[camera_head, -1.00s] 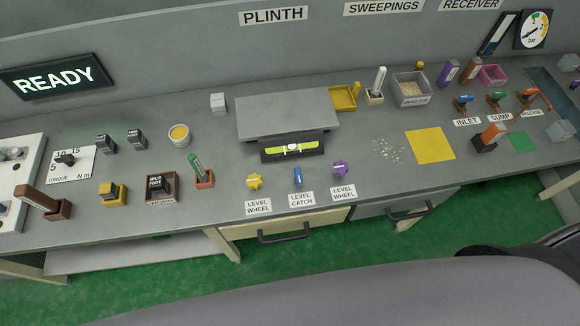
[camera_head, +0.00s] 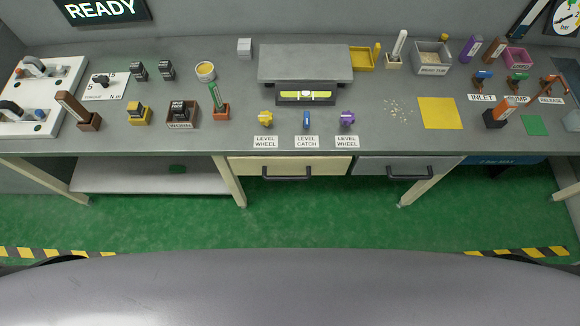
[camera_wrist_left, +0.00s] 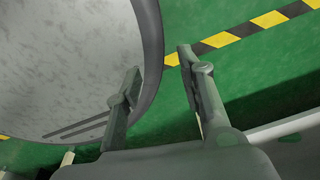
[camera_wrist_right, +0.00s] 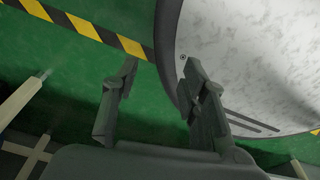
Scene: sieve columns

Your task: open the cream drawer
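The cream drawer (camera_head: 245,166) is under the bench front in the head view, below the level wheel and level catch labels. It looks shut, with a dark bar handle (camera_head: 287,174) across its front. My left gripper (camera_wrist_left: 158,62) is open and empty over the green floor in the left wrist view. My right gripper (camera_wrist_right: 162,72) is open and empty over the floor in the right wrist view. Neither gripper shows in the head view, and both are away from the drawer.
A grey drawer (camera_head: 375,165) with a dark handle (camera_head: 409,174) sits right of the cream one. Bench legs (camera_head: 229,182) stand at the sides. A low shelf (camera_head: 150,178) is at left. The green floor (camera_head: 320,220) before the drawers is clear.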

